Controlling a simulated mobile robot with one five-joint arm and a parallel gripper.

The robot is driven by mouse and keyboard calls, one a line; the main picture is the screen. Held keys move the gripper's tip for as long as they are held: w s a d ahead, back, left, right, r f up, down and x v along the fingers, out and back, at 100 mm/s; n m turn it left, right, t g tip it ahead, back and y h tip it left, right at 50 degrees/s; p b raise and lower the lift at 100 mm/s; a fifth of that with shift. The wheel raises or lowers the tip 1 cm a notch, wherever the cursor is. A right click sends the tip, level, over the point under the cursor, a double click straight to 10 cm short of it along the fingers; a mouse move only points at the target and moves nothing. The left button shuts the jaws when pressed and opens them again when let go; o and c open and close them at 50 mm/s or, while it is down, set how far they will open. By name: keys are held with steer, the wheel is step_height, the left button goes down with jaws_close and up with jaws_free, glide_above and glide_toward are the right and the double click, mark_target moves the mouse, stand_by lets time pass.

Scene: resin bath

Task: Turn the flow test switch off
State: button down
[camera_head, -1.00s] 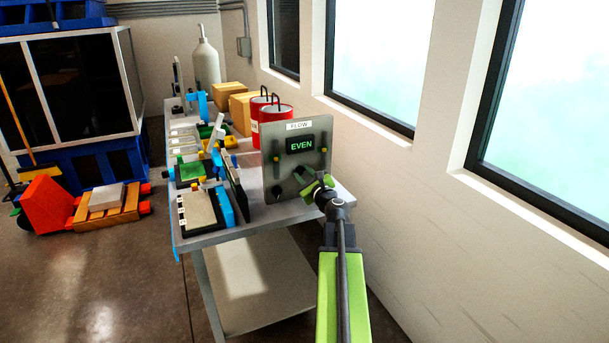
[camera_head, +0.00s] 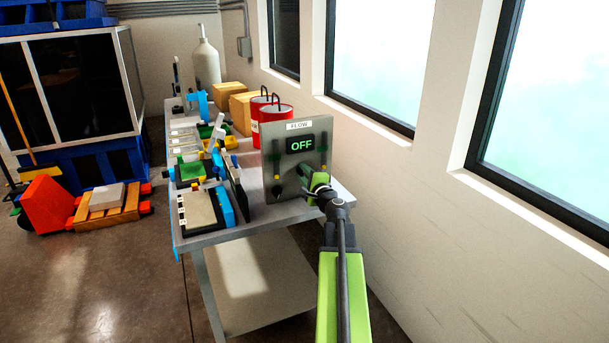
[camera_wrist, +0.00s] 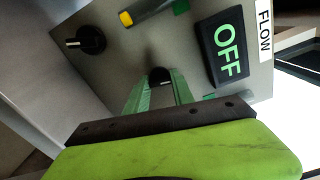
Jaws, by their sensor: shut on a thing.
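The grey flow panel (camera_head: 287,188), labelled FLOW, stands upright at the near right end of the bench. Its display (camera_head: 301,145) reads OFF in green, also in the wrist view (camera_wrist: 228,51). My gripper (camera_head: 310,174) is at the panel's lower right. In the wrist view its green fingers (camera_wrist: 159,84) are shut on a dark knob (camera_wrist: 159,75), the switch, whose sides they partly hide. A second black knob (camera_wrist: 86,40) is free at the panel's lower left, also visible in the head view (camera_head: 278,190).
Two red canisters (camera_head: 274,112) stand behind the panel. A dark upright plate (camera_head: 236,185) and a tray (camera_head: 201,212) are to its left on the grey bench (camera_head: 260,217). The wall (camera_head: 450,235) runs close on the right. A pallet jack (camera_head: 48,203) is on the floor at left.

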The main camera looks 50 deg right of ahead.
steer(key=shift+n, duration=1.1)
steer(key=c, duration=1.1)
jaws_free()
